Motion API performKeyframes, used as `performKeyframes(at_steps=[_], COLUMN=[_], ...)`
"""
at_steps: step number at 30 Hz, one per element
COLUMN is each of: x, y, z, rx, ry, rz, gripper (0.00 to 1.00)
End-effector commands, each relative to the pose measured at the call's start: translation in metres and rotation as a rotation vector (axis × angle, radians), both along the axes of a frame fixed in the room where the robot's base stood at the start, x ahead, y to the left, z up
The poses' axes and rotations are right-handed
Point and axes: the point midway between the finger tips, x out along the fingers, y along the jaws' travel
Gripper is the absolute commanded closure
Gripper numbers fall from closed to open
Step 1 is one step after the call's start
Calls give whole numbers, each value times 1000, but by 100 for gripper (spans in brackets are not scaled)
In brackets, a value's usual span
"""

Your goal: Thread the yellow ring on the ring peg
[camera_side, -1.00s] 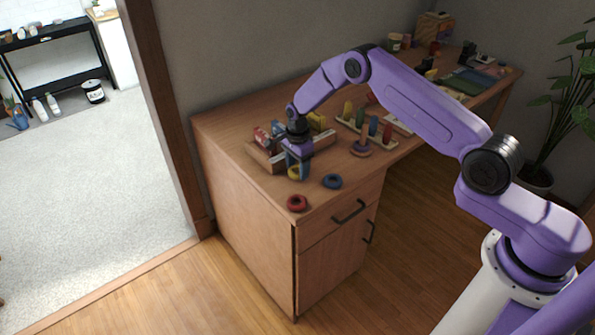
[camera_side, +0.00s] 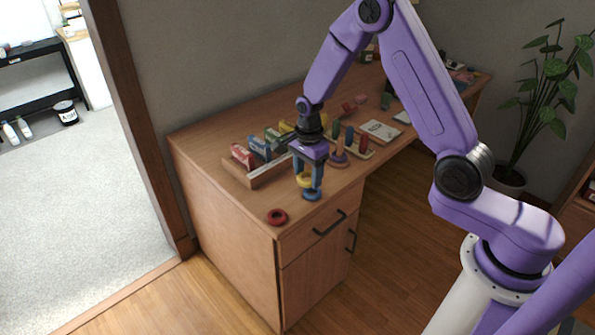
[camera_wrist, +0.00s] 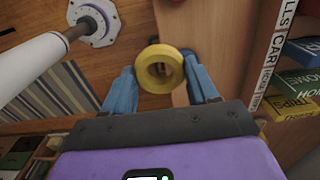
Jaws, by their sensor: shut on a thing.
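My gripper (camera_side: 308,184) is shut on the yellow ring (camera_side: 304,182), holding it above the desk's front part. In the wrist view the yellow ring (camera_wrist: 142,72) sits between the two blue fingers (camera_wrist: 160,78), its hole facing the camera. The ring peg (camera_side: 339,154), a short wooden post with a purple round part low on it, stands right of and behind my gripper. The yellow ring is apart from it. I cannot make out the peg for certain in the wrist view.
A blue ring (camera_side: 312,196) shows just below the held ring. A red ring (camera_side: 277,217) lies near the desk's front edge. A wooden rack (camera_side: 258,180) of colored blocks stands left. A board with colored pegs (camera_side: 365,155) stands beyond the ring peg.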

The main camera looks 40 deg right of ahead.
Motion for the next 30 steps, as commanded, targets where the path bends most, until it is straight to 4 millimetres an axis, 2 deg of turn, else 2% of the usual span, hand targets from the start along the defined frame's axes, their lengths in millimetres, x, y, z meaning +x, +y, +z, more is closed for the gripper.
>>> performKeyframes(at_steps=[5, 8, 11, 17, 21, 27, 30], x=[-8, -1, 16, 56, 77, 93, 96], y=[-3, -12, -32, -94, -144, -209, -232], z=[5, 6, 7, 12, 17, 24, 27], rx=[0, 0, 0, 0, 0, 0, 0], ry=[-2, -3, -4, -4, -4, -2, -2], rz=[-3, -15, -40, -108, -156, -213, -233], gripper=[70, 70, 70, 70, 70, 70, 70])
